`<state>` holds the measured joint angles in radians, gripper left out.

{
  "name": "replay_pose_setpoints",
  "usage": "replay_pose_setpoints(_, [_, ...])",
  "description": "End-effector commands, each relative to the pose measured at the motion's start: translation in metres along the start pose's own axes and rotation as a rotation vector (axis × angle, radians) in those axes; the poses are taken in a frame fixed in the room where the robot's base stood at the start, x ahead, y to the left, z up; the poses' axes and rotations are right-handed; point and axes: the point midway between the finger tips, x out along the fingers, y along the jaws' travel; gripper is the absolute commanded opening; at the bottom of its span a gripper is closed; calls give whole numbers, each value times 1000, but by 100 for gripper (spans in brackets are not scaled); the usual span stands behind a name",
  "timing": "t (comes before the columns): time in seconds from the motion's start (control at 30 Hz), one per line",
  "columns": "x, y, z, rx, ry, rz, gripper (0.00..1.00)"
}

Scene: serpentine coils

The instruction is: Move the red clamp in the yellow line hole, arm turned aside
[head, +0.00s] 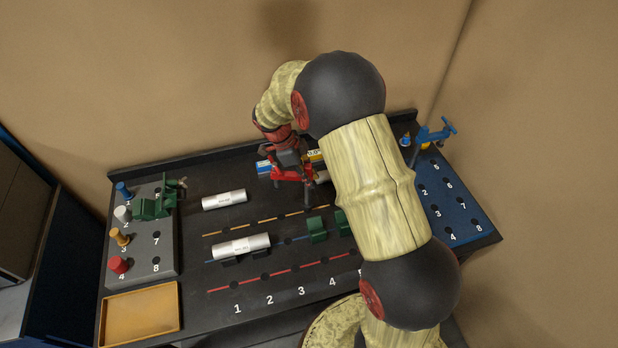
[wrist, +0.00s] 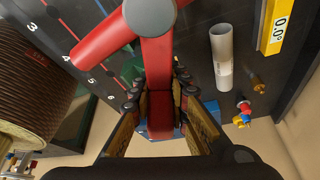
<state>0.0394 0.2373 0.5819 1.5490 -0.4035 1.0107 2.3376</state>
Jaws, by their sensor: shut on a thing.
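My gripper (head: 288,157) is shut on the red clamp (head: 293,173) above the back middle of the dark board. The clamp's thin dark leg points down close to the yellow line (head: 240,226). I cannot tell whether its tip is in a hole or above it. The right end of the yellow line is hidden by my arm in the head view.
Green clamps (head: 317,230) stand right of a white cylinder (head: 241,247); another cylinder (head: 224,200) lies behind. A yellow gauge block (wrist: 272,27) is nearby. A grey peg panel (head: 150,245) is left. A blue clamp (head: 430,136) stands by the numbered blue panel (head: 460,215).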

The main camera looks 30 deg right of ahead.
Motion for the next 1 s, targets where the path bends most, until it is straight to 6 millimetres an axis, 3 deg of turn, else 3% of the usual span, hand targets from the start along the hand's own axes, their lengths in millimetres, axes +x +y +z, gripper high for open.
replay_pose_setpoints(1.0, [24, -1, 10, 1, -1, -2, 0])
